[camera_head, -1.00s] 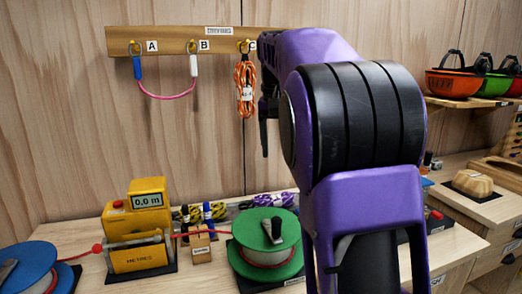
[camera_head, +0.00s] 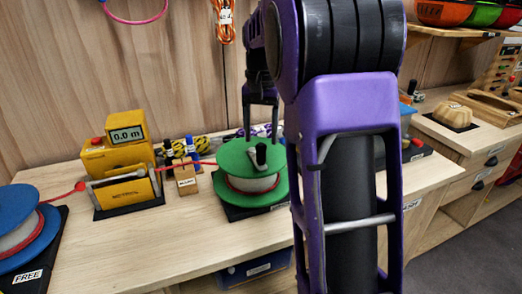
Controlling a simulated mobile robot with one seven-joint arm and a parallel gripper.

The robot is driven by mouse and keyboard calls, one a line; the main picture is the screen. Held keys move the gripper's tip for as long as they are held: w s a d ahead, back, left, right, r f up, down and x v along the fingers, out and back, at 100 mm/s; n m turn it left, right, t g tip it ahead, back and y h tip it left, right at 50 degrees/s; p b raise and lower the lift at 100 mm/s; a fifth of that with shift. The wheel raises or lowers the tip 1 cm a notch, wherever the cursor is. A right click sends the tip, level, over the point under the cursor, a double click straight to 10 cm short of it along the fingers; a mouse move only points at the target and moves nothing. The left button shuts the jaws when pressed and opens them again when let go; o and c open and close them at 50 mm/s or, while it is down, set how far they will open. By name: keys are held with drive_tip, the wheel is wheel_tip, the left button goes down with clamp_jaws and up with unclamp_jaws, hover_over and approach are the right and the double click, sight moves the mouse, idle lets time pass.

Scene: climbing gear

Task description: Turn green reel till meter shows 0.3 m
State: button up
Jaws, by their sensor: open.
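The green reel (camera_head: 237,181) sits on a dark base at the middle of the bench, with a black crank handle (camera_head: 261,155) upright on its top. The yellow meter (camera_head: 118,165) stands to its left, and its display (camera_head: 127,134) reads 0.0 m. A red cord (camera_head: 200,163) runs from the meter to the green reel. The blue reel (camera_head: 22,235) is at the far left, labelled FREE. My gripper (camera_head: 261,137) points down with its fingers apart, over or just behind the green reel near the handle. It appears empty. My arm covers the area right of the reel.
A small wooden cord guide (camera_head: 186,179) stands between meter and reel. Yellow-black and purple rope bundles lie behind it. An orange rope (camera_head: 224,20) hangs on the wall above. The front of the bench (camera_head: 160,240) is clear.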

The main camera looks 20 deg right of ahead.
sight(260, 145)
drive_tip(key=shift+f, duration=2.15)
clamp_jaws()
drive_tip(key=shift+a, duration=0.1)
drive_tip(key=shift+w+a+r, duration=0.1)
drive_tip(key=shift+a, duration=0.55)
drive_tip(key=w+a+p, duration=0.2)
drive_tip(key=a, duration=0.1)
drive_tip(key=w+a+p, duration=0.1)
drive_tip(key=shift+a+r, duration=0.1)
drive_tip(key=shift+a, duration=0.05)
drive_tip(key=shift+w+a+p, duration=0.35)
drive_tip(key=shift+w+p, duration=0.05)
drive_tip(key=shift+w, duration=0.35)
